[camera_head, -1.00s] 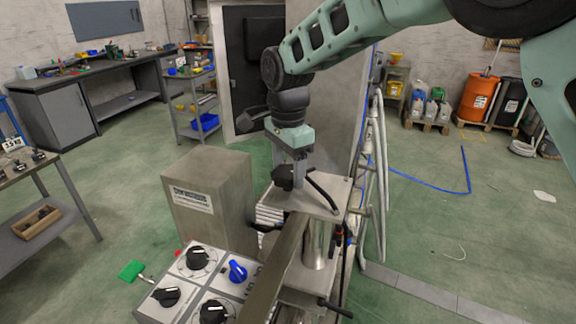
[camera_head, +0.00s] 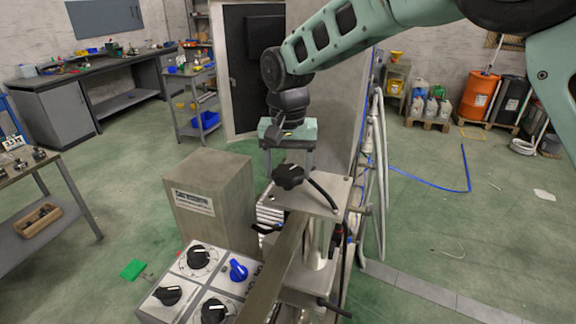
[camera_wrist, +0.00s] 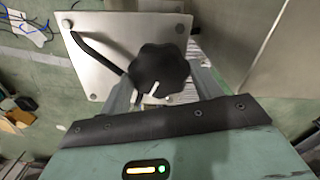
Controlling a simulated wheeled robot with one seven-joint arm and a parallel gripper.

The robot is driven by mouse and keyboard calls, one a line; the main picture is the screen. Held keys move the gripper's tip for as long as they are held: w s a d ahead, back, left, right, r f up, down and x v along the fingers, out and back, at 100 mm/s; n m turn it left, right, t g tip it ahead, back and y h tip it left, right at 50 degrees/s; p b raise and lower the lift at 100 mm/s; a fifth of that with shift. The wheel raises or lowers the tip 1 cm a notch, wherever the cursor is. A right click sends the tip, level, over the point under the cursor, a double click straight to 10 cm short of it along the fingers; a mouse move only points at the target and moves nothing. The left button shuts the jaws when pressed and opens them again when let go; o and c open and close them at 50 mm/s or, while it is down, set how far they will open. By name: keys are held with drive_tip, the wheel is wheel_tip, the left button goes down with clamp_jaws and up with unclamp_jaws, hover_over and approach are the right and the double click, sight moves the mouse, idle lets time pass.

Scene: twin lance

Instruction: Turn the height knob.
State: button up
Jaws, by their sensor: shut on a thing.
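The height knob (camera_head: 288,176) is a black lobed knob on top of a square metal plate (camera_head: 325,189) at the machine's column. In the wrist view the knob (camera_wrist: 160,66) sits between my two grey fingers, with white marks at its near edge. My gripper (camera_head: 291,170) points down from above and is shut on the knob, one finger on each side. Part of the fingers is hidden behind the knob in the head view.
A control panel (camera_head: 185,285) with black knobs and a blue knob (camera_head: 238,270) is at the lower left. A large grey box (camera_head: 212,208) stands left of the plate. White tube rails (camera_head: 378,165) stand at the right.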

drive_tip(key=n, duration=0.5)
drive_tip(key=shift+r+n, duration=0.1)
drive_tip(key=shift+n, duration=0.2)
drive_tip(key=n, duration=0.4)
drive_tip(key=shift+n+p, duration=0.3)
drive_tip(key=shift+p, duration=0.1)
drive_tip(key=n, duration=0.4)
drive_tip(key=shift+p, duration=0.35)
drive_tip(key=n+p, duration=0.1)
drive_tip(key=n, duration=0.4)
drive_tip(key=n+p, duration=0.1)
drive_tip(key=n, duration=0.3)
drive_tip(key=shift+r+n, duration=0.1)
drive_tip(key=shift+n, duration=0.2)
drive_tip(key=n+p, duration=0.1)
drive_tip(key=n, duration=0.3)
drive_tip(key=n+p, duration=0.2)
drive_tip(key=n, duration=0.3)
drive_tip(key=shift+n+p, duration=0.7)
drive_tip(key=shift+n, duration=1.1)
